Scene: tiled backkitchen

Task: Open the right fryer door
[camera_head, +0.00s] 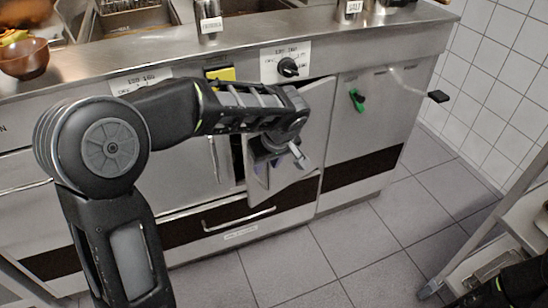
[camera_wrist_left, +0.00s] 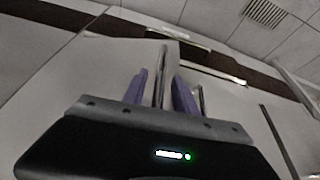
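The right fryer door (camera_head: 312,118) is a grey metal panel under the black knob. It stands partly open, swung outward, with a dark gap along its left edge. My left gripper (camera_head: 279,150) is in front of this door; the arm covers part of it in the head view. In the left wrist view, the two purple fingers of my left gripper (camera_wrist_left: 162,92) are apart, with an upright metal handle bar (camera_wrist_left: 161,72) between them. Gaps show on both sides of the bar. My right gripper is not clearly seen.
The left fryer door (camera_head: 190,165) beside it looks closed. A drawer handle (camera_head: 240,219) sticks out below. A green-handled valve (camera_head: 357,99) is on the panel to the right. A shelf rack (camera_head: 500,235) stands at the lower right. The tiled floor (camera_head: 370,260) in front is clear.

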